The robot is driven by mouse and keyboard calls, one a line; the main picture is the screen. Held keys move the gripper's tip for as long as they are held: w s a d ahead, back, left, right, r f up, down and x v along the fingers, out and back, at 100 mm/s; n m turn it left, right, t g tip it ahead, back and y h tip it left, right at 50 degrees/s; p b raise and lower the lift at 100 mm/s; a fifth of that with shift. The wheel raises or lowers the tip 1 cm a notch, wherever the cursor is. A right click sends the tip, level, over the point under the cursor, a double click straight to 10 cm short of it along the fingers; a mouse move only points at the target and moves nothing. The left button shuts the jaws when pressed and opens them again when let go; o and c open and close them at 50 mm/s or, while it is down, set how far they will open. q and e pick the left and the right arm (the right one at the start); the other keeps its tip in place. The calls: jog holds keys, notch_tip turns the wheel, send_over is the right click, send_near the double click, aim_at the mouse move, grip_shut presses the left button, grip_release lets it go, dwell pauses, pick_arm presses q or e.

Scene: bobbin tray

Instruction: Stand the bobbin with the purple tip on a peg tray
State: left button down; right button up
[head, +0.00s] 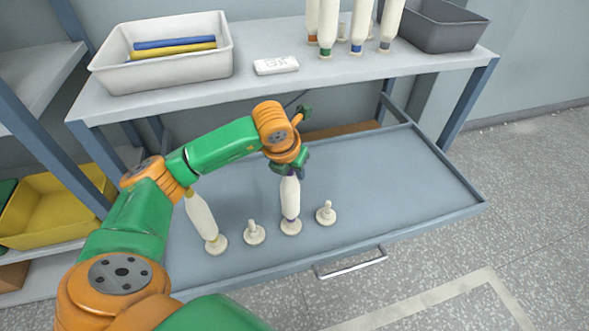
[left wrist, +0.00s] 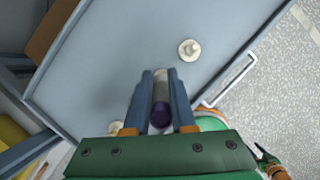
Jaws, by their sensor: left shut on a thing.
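The bobbin with the purple tip (head: 290,199) is a white spindle. It stands upright in the head view, its lower end at the round base of a peg (head: 291,228). My left gripper (head: 290,172) is shut on its upper end. In the left wrist view the purple tip (left wrist: 160,115) shows between the gripper's two fingers (left wrist: 160,95). The peg tray (head: 420,180) is a wide blue-grey drawer under the shelf. I cannot tell whether the bobbin is fully seated, as the peg's shaft is hidden.
Bare pegs stand on either side of the bobbin, on the left (head: 254,233) and right (head: 326,214). On the shelf are a white bin (head: 110,75), a white box (head: 276,65), several bobbins (head: 357,25) and a grey bin (head: 440,35).

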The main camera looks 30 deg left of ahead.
pick_arm(q)
jog(key=shift+f+b, duration=0.35)
jog(key=shift+f, duration=0.15)
jog(key=c, duration=0.7)
grip_release()
jog(key=v, duration=0.7)
jog(key=shift+r, duration=0.15)
jog(key=shift+s, duration=0.1)
